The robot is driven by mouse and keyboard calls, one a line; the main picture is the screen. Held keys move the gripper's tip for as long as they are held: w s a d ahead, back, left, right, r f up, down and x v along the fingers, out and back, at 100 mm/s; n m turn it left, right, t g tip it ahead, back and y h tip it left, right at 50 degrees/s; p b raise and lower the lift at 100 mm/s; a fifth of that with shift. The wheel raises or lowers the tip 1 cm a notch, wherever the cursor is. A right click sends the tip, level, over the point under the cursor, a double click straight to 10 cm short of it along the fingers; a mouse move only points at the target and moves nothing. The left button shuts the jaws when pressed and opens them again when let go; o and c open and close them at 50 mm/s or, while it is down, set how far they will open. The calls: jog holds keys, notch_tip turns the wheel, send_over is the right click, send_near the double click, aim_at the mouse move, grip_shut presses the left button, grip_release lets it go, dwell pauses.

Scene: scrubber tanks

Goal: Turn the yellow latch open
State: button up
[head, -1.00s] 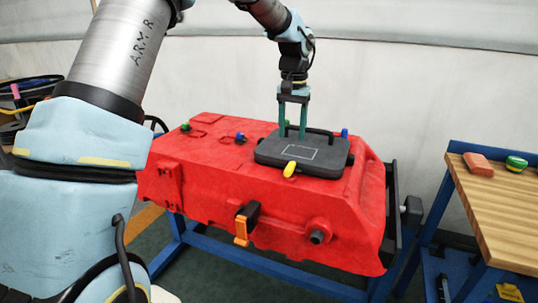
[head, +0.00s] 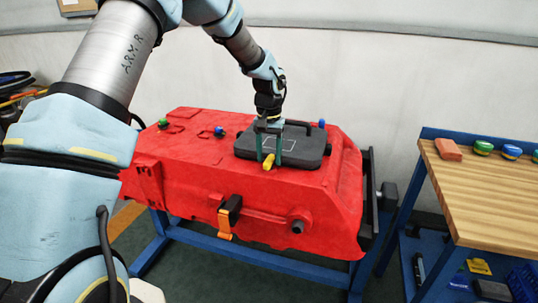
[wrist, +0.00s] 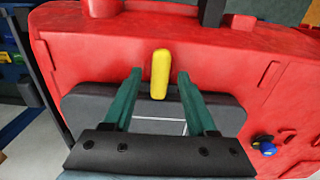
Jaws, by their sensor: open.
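The yellow latch (head: 268,162) sits at the front edge of the dark grey lid (head: 308,148) on top of the red tank (head: 200,180). In the wrist view the latch (wrist: 160,74) is a rounded yellow bar standing across the lid's edge. My gripper (head: 268,162) points down over the front of the lid. In the wrist view my gripper (wrist: 160,76) is open, with one green finger on each side of the latch. A gap shows between the latch and each finger. In the head view the fingers partly hide the latch.
The lid's black handle bar stands behind my gripper. Blue knobs (head: 219,132) and a green knob (head: 163,123) stand on the tank. An orange clasp (head: 225,222) and a dark spout (head: 297,227) are on its front. A wooden bench (head: 480,195) with a red block (head: 448,150) is at right.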

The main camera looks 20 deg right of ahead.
jog(key=shift+c, duration=0.2)
grip_shut()
jog(key=shift+m, duration=0.3)
jog(key=m+p, duration=0.1)
jog(key=m, duration=0.2)
jog(key=shift+m, duration=0.3)
jog(key=m+p, duration=0.1)
jog(key=m, duration=0.3)
jog(key=shift+r+m, duration=0.1)
jog(key=shift+m, duration=0.2)
jog(key=m+p, duration=0.1)
jog(key=m, duration=0.3)
jog(key=m+p, duration=0.1)
jog(key=m, duration=0.4)
jog(key=shift+p, duration=0.3)
